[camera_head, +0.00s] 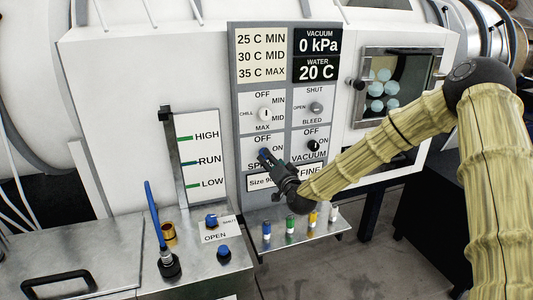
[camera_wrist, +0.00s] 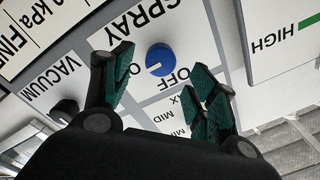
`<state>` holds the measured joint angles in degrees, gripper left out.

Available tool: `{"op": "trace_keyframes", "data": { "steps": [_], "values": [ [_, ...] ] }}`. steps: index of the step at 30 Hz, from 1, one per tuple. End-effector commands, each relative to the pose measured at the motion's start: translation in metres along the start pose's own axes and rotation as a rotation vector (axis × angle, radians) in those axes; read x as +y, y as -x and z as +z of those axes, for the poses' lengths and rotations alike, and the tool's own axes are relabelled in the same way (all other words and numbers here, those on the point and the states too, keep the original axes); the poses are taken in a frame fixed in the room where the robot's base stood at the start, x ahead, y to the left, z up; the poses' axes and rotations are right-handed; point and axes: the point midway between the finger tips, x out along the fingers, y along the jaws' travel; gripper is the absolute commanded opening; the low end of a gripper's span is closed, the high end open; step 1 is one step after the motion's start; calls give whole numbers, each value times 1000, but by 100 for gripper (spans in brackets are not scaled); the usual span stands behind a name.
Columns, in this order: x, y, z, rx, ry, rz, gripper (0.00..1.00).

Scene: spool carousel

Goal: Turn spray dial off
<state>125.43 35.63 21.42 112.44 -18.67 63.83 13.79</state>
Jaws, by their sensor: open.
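The spray dial (camera_wrist: 160,59) is a round blue knob on the white panel, under the word SPRAY, which appears upside down in the wrist view. Its white mark points to the left in that view, away from the OFF label, toward the side where the ON label lies. My gripper (camera_wrist: 162,66) is open, with one green-padded finger on each side of the dial and visible gaps between pads and knob. In the head view my gripper (camera_head: 268,157) is at the spray section and mostly hides the dial.
The chill dial (camera_head: 265,114) sits above, the bleed dial (camera_head: 316,107) to its upper right, and the black vacuum dial (camera_head: 313,146) right beside. A shelf with several coloured pegs (camera_head: 290,226) juts out below. A level gauge (camera_head: 190,160) stands left; a window (camera_head: 395,88) is right.

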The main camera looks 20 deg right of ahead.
Motion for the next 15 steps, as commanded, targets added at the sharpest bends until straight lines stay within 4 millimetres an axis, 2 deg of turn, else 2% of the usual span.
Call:
{"op": "trace_keyframes", "data": {
  "steps": [6,15],
  "values": [
    [0,-33,-2,1,0,2,58],
    [1,-54,-1,-1,1,2,58]
  ]
}}
